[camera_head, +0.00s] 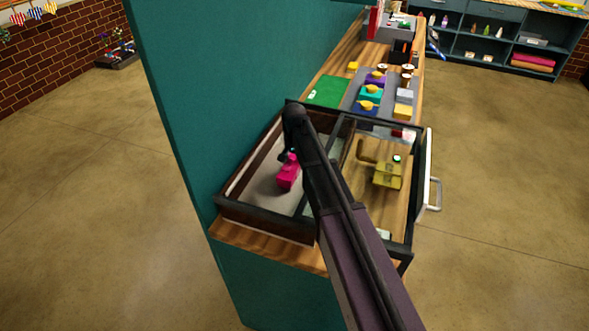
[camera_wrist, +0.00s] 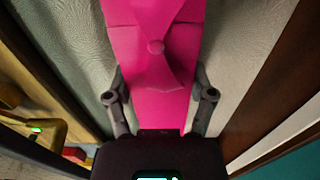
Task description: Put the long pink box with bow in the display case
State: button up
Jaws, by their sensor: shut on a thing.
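The long pink box with bow (camera_head: 288,173) is inside the display case (camera_head: 265,224), over the pale grey floor of its left part. In the wrist view the pink box (camera_wrist: 155,60) fills the middle, with its bow facing the camera. My gripper (camera_head: 287,156) is shut on the box, with one finger along each side; the fingers also show in the wrist view (camera_wrist: 161,97). I cannot tell whether the box rests on the case floor or hangs just above it. My arm hides part of the case's middle.
A gold object with a green light (camera_head: 387,174) is in the case's right part, seen through a black frame. A metal handle (camera_head: 434,195) is at right. Behind stand a green mat (camera_head: 328,91) and several small boxes. A teal wall (camera_head: 215,80) borders the left.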

aim_at(295, 159)
jog(key=shift+f+b, duration=0.65)
jog(key=shift+f, duration=0.35)
jog(key=shift+f, duration=0.15)
jog(key=o, duration=1.2)
jog(key=shift+c, duration=0.2)
jog(key=shift+r, duration=0.2)
notch_tip(295, 159, up, 12)
jog(key=p, duration=1.2)
